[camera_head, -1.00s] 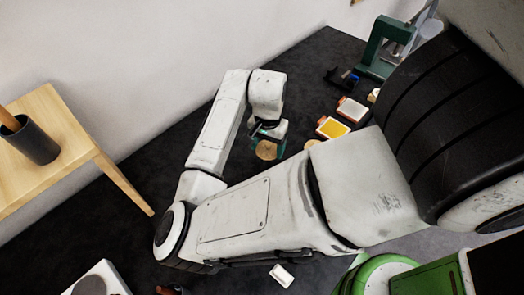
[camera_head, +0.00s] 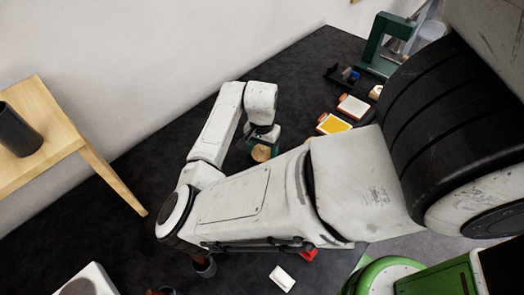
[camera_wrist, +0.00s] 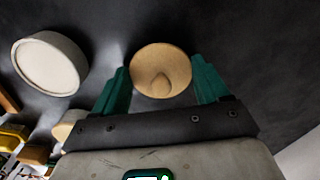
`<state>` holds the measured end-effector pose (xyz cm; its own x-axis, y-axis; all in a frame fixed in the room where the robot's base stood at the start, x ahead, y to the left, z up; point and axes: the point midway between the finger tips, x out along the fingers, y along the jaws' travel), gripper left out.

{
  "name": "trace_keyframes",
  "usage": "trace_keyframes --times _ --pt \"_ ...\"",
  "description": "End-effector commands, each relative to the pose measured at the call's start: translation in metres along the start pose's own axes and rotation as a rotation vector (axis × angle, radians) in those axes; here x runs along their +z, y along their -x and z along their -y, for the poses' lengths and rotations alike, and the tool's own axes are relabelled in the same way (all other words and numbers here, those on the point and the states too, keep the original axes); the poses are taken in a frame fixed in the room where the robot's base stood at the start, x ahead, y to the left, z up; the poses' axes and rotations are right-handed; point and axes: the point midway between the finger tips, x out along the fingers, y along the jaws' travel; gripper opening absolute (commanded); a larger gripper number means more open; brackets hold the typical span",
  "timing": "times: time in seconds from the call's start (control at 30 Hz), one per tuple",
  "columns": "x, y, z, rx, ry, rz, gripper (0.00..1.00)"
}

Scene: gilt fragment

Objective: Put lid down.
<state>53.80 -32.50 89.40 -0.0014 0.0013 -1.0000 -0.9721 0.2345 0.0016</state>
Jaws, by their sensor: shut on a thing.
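The lid (camera_wrist: 170,58) is a tan, round wooden disc with a small knob. My gripper (camera_wrist: 163,80) is shut on it, with a green finger at each side of the disc. In the head view the lid (camera_head: 261,153) shows small below my gripper (camera_head: 264,140), over the dark surface. I cannot tell whether it touches anything underneath. A round cream-coloured piece (camera_wrist: 49,63) with a pale flat top stands apart to the left in the wrist view.
Orange-edged boxes with yellow (camera_head: 334,124) and white (camera_head: 353,106) faces, a black tray (camera_head: 341,77) and a green frame (camera_head: 372,52) stand toward the upper right. A wooden table (camera_head: 62,128) holds a dark cylinder (camera_head: 18,133) at left. Dark surface left of my gripper is clear.

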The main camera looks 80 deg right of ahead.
Motion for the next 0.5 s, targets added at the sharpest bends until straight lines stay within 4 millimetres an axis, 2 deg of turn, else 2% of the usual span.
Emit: trace_keyframes --times 0.23,0.27,0.5 --pt "0.0001 -0.0028 0.0 0.0 0.0 0.0 0.46" --pt "0.0001 -0.0028 0.0001 0.0 0.0 0.0 0.75" --pt "0.0001 -0.0021 0.0001 0.0 0.0 0.0 0.98"
